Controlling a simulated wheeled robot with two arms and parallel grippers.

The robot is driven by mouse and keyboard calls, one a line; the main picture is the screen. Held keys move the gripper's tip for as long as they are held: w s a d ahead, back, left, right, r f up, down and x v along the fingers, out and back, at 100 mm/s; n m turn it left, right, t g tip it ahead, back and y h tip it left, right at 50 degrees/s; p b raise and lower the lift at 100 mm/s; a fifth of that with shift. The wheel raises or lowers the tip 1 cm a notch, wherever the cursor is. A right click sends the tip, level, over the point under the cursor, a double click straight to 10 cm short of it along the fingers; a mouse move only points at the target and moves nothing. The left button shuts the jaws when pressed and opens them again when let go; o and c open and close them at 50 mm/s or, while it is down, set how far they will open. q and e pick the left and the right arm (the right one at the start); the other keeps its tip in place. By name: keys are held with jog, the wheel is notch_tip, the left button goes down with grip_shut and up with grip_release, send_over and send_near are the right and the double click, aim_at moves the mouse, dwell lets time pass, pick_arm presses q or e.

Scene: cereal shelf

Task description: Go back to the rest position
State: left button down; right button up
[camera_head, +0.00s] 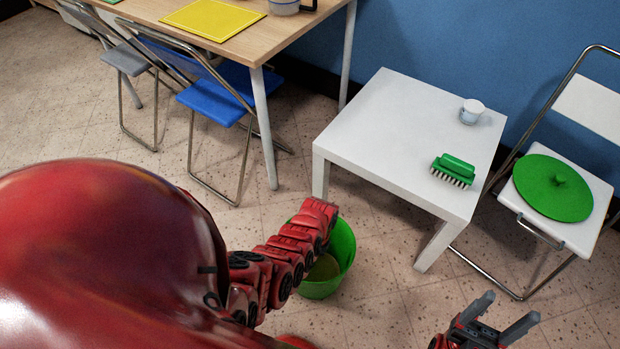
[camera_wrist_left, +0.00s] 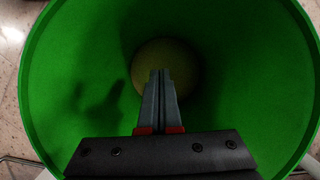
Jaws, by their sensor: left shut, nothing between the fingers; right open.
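My right gripper (camera_head: 500,318) is open and empty at the bottom right of the head view, above the floor. My left arm reaches down to a green bucket (camera_head: 343,250) on the floor, and its gripper is hidden in the head view. In the left wrist view, my left gripper (camera_wrist_left: 161,72) is shut with nothing between its fingers. It points down into the green bucket (camera_wrist_left: 75,90). A round yellowish thing (camera_wrist_left: 180,65) lies at the bottom of the bucket, partly hidden behind the fingers.
A white side table (camera_head: 380,130) carries a green brush (camera_head: 455,165) and a small white cup (camera_head: 471,111). A white folding chair (camera_head: 590,107) holds a round green lid (camera_head: 552,188). A wooden table (camera_head: 150,12) and blue chair (camera_head: 213,100) stand back left. Floor at left is clear.

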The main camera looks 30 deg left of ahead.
pick_arm(q)
jog(key=shift+v, duration=1)
jog(key=shift+r+p, duration=0.1)
jog(key=shift+p, duration=0.2)
